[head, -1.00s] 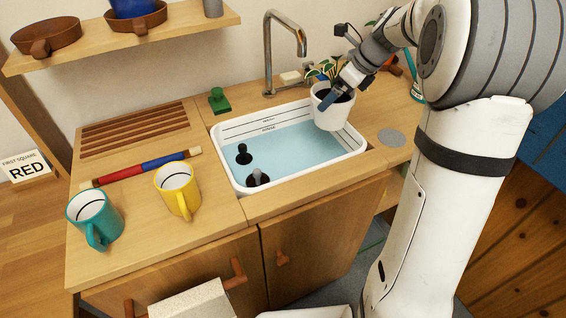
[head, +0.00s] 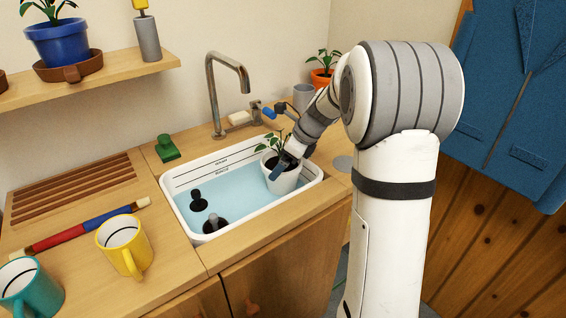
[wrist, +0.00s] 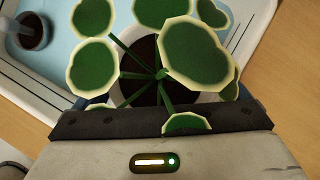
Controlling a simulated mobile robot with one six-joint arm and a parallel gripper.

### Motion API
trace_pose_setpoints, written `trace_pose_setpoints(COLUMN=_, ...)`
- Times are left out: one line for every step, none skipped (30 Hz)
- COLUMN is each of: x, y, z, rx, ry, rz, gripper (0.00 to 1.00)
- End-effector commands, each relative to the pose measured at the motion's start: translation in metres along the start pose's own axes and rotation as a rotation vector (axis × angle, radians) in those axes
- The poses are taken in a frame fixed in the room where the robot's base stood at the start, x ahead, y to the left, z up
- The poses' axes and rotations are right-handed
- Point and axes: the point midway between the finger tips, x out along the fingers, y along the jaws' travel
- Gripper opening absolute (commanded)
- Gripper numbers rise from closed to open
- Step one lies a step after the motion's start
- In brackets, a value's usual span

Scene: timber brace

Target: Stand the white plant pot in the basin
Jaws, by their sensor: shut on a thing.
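The white plant pot (head: 281,178) holds a small plant with round, pale-edged green leaves and dark soil. My gripper (head: 284,166) is shut on the pot's rim. The pot is upright or nearly so, inside the outline of the right part of the white basin (head: 187,233). I cannot tell whether its bottom touches the basin floor. In the wrist view the leaves (wrist: 195,52) cover most of the pot, and its white rim shows only in part. The basin holds pale blue water.
Two dark stoppers or small dark pots (head: 198,201) stand in the basin's left part. A metal tap (head: 228,92) rises behind it. A green block (head: 167,148), a yellow mug (head: 123,244) and a teal mug (head: 30,288) stand to the left. An orange pot (head: 322,78) stands behind.

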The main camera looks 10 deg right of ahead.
Motion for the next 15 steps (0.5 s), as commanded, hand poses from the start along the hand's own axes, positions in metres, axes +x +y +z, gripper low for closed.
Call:
trace_pose_setpoints(x=-0.0013, y=-0.0002, z=0.0011, rx=-0.001, ry=-0.001, rz=-0.001, gripper=0.38)
trace_pose_setpoints(x=-0.0013, y=-0.0001, z=0.0011, rx=-0.001, ry=-0.001, rz=-0.001, gripper=0.38)
trace_pose_setpoints(x=-0.0013, y=-0.0001, z=0.0012, rx=-0.001, ry=-0.001, rz=-0.001, gripper=0.38)
trace_pose_setpoints(x=-0.0010, y=-0.0001, z=0.0010, rx=-0.001, ry=-0.001, rz=-0.001, gripper=0.38)
trace_pose_setpoints(x=-0.0004, y=-0.0001, z=0.0007, rx=-0.001, ry=-0.001, rz=-0.001, gripper=0.38)
trace_pose_setpoints(x=0.0006, y=-0.0001, z=0.0001, rx=-0.001, ry=-0.001, rz=-0.001, gripper=0.38)
trace_pose_setpoints(x=0.0008, y=0.0002, z=-0.0001, rx=-0.001, ry=0.000, rz=0.000, gripper=0.97)
trace_pose_setpoints(x=0.0007, y=0.0002, z=0.0000, rx=-0.001, ry=0.000, rz=0.000, gripper=0.99)
trace_pose_setpoints(x=0.0007, y=0.0002, z=0.0001, rx=-0.001, ry=0.000, rz=0.000, gripper=1.00)
trace_pose_setpoints(x=0.0008, y=0.0003, z=0.0001, rx=-0.001, ry=0.000, rz=0.001, gripper=1.00)
trace_pose_setpoints(x=0.0007, y=0.0003, z=0.0001, rx=-0.001, ry=0.000, rz=0.001, gripper=1.00)
trace_pose_setpoints(x=0.0008, y=0.0003, z=0.0002, rx=-0.001, ry=0.000, rz=0.001, gripper=1.00)
trace_pose_setpoints(x=0.0007, y=0.0003, z=0.0002, rx=-0.001, ry=0.000, rz=0.001, gripper=1.00)
trace_pose_setpoints(x=0.0006, y=0.0003, z=0.0003, rx=-0.001, ry=0.000, rz=0.001, gripper=1.00)
trace_pose_setpoints(x=0.0000, y=0.0004, z=0.0007, rx=-0.001, ry=0.000, rz=0.001, gripper=1.00)
